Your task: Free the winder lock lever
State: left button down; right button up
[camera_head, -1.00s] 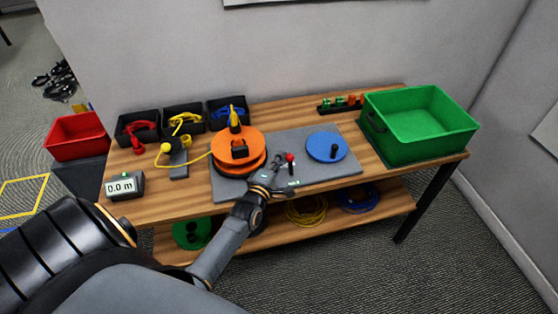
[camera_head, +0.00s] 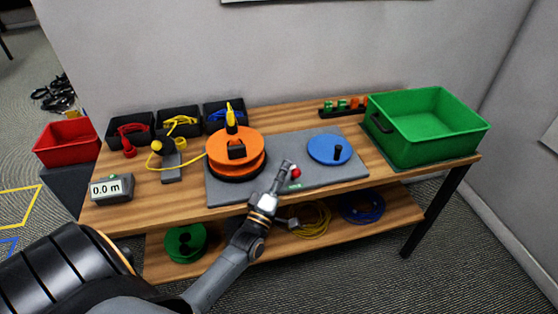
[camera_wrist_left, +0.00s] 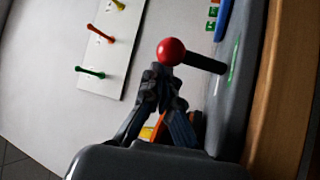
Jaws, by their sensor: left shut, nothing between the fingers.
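The lock lever has a red ball knob (camera_head: 296,172), seen low over the grey winder plate (camera_head: 225,192) beside a small green mark. In the left wrist view the red knob (camera_wrist_left: 171,51) tops a black rod that rises from the plate edge at a slant. My left gripper (camera_head: 287,166) is shut and empty, its fingertips just left of the knob. In the wrist view its closed fingertips (camera_wrist_left: 160,76) sit just below the knob; I cannot tell whether they touch. The winder's orange reel (camera_head: 222,143) and blue disc (camera_head: 322,142) flank the lever. My right gripper is out of view.
A green crate (camera_head: 430,143) stands at the table's right end. Three black bins (camera_head: 131,145) with cables line the back left. A meter (camera_head: 111,189) reads 0.0 m, and a red bin (camera_head: 66,157) stands left. A lower shelf (camera_head: 275,244) holds cable coils.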

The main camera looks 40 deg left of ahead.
pick_arm(q)
jog(key=shift+s, duration=0.1)
jog(key=v, duration=1.2)
